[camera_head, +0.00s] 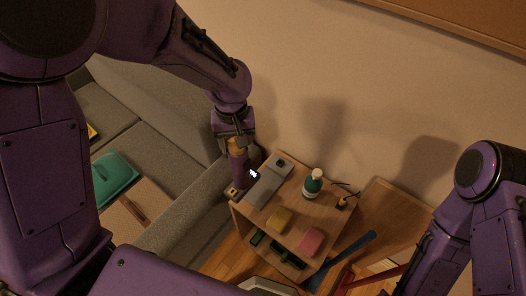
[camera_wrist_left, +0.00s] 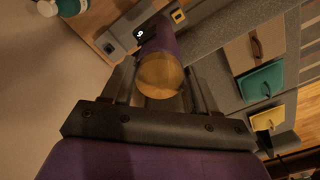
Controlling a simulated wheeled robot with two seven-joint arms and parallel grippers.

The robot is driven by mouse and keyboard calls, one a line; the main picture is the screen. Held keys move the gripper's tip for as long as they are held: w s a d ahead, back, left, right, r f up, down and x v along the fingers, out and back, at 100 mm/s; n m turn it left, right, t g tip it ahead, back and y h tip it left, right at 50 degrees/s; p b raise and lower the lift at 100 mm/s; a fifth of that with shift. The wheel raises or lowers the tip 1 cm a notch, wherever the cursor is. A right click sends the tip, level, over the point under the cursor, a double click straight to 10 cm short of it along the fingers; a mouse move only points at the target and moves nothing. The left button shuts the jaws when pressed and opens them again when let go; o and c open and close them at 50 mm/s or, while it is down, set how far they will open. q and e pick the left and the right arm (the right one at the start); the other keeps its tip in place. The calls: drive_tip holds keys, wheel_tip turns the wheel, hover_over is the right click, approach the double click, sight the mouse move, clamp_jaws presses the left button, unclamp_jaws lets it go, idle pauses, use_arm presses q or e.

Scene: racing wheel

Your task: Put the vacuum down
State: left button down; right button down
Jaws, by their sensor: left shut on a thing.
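The vacuum, which I take to be the purple cylinder with a tan end (camera_head: 238,172), is in my left gripper (camera_head: 235,138). In the left wrist view, the round tan end (camera_wrist_left: 159,76) sits between the two fingers of the left gripper (camera_wrist_left: 158,88), which is shut on it. The purple body (camera_wrist_left: 160,38) extends away from the fingers, beside the left edge of the wooden shelf unit (camera_head: 248,222). I cannot tell whether its far end touches anything. My right gripper is out of view.
A grey long device (camera_head: 268,184), a green-and-white bottle (camera_head: 313,183), a yellow sponge (camera_head: 280,219) and a pink sponge (camera_head: 310,241) are on the shelf unit. A grey sofa (camera_head: 165,130) stands left, with a teal bag (camera_head: 116,178). A blue stick (camera_head: 347,254) leans at right.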

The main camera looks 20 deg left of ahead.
use_arm(q)
drive_tip(key=w+d+f+p, duration=0.1)
drive_tip(key=w+d+f, duration=0.1)
drive_tip(key=f, duration=0.3)
drive_tip(key=w+d+f+p, duration=0.2)
drive_tip(key=w+f, duration=0.3)
drive_tip(key=shift+w+d+f, duration=0.2)
drive_tip(key=shift+d+f, duration=0.15)
drive_tip(key=shift+d, duration=0.05)
drive_tip(key=shift+c, duration=1.5)
unclamp_jaws()
drive_tip(key=shift+s+f, duration=0.1)
wheel_tip(320, 180, up, 12)
drive_tip(key=b, duration=0.2)
